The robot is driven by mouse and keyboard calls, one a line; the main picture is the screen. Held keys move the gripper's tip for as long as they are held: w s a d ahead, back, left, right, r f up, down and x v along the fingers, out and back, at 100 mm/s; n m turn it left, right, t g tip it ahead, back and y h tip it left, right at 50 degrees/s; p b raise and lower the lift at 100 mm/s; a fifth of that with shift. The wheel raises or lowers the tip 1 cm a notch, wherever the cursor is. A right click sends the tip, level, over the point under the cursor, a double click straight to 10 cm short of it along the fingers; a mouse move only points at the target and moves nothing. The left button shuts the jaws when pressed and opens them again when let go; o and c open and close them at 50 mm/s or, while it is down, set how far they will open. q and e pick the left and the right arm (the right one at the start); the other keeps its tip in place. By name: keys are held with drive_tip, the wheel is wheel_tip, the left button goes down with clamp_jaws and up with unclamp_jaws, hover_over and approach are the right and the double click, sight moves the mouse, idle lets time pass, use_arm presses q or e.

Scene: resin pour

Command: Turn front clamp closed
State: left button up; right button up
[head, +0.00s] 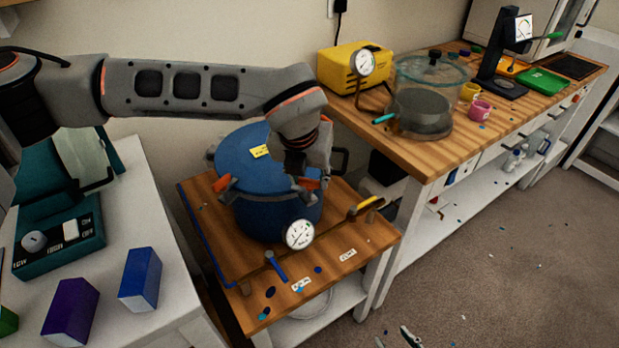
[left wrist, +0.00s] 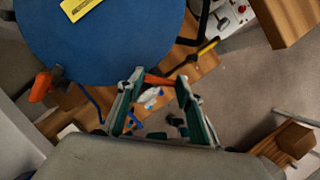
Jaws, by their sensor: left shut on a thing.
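The blue pressure pot (head: 265,215) stands on a small wooden-topped stand, its blue lid (head: 240,150) on top. My left gripper (head: 305,177) reaches over the pot's right front rim and is shut on the orange handle of the front clamp (head: 313,184). In the left wrist view the orange handle (left wrist: 158,80) lies across between the two fingers of my left gripper (left wrist: 158,92). Another orange clamp (head: 222,184) is at the pot's left side. My right gripper (head: 396,339) shows only as fingertips, set apart, at the bottom edge, with nothing seen between them.
A pressure gauge (head: 298,234) sticks out at the pot's front. A yellow-handled valve (head: 365,205) is to its right. A yellow pump (head: 350,70) and a clear chamber (head: 430,95) stand on the bench behind. Purple (head: 70,310) and blue boxes (head: 140,278) stand at left.

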use_arm(q)
drive_tip(key=m+h, duration=0.1)
drive_tip(key=m, duration=0.2)
drive_tip(key=shift+a+m, duration=0.15)
drive_tip(key=shift+m, duration=0.25)
drive_tip(key=m+h, duration=0.1)
drive_tip(key=m, duration=0.1)
drive_tip(key=m+g, duration=0.1)
drive_tip(key=m, duration=0.1)
drive_tip(key=shift+w+m+g+h, duration=0.15)
drive_tip(key=shift+m+g+h, duration=0.15)
drive_tip(key=shift+h, duration=0.1)
drive_tip(key=o, duration=1.1)
drive_tip(key=v, duration=1.2)
drive_tip(key=shift+r, duration=0.1)
